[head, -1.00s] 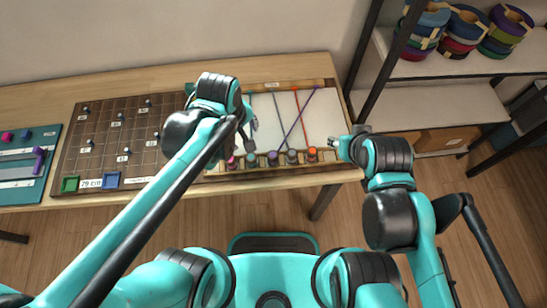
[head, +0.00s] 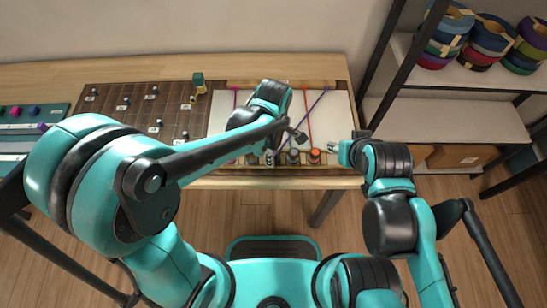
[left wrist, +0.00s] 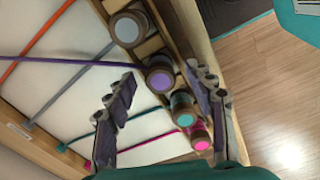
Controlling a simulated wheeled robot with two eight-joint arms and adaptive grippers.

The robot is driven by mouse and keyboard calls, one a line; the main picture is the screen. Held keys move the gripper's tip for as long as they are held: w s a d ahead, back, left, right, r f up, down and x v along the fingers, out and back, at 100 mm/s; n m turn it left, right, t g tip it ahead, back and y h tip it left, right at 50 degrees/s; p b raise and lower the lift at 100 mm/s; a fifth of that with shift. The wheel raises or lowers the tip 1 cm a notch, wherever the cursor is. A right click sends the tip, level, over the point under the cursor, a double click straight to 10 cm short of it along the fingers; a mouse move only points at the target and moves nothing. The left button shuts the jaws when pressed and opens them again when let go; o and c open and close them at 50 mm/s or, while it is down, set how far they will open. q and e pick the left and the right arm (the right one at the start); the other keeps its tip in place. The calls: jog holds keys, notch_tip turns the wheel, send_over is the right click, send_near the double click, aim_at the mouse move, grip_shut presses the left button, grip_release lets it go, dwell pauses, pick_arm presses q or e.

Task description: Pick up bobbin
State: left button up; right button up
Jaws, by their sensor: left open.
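A row of bobbins with coloured tops sits along the front edge of the white braiding board (head: 335,110). The left wrist view shows a grey one (left wrist: 128,28), a purple one (left wrist: 160,78), a teal one (left wrist: 183,118) and a pink one (left wrist: 201,143). An orange bobbin (head: 314,156) stands at the row's right end in the head view. My left gripper (left wrist: 162,73) is open, its fingertips on either side of the purple bobbin in the picture; contact cannot be told. My right gripper (head: 335,147) is right of the board, its jaws too small to read.
A brown gridded board (head: 120,95) with small pegs lies to the left, partly behind my left arm. A teal tray (head: 35,115) is at the far left. Coloured cords cross the white board. A shelf (head: 455,100) with spools (head: 490,38) stands at the right.

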aim_at(277, 154)
pick_arm(q)
jog(key=shift+f, duration=0.6)
jog(key=shift+r, duration=0.1)
grip_shut()
jog(key=shift+r, duration=0.1)
jog(key=shift+r+p, duration=0.55)
jog(key=shift+r, duration=0.05)
jog(key=r+p, duration=0.3)
jog(key=r, duration=0.1)
jog(key=shift+s+d, duration=0.4)
jog(key=s+d+r+p, duration=0.4)
jog(key=s+d+r, duration=0.1)
jog(key=s+d, duration=0.2)
jog(key=shift+s+d+r+p, duration=0.15)
jog(key=shift+s+r+p, duration=0.15)
jog(key=shift+p, duration=0.1)
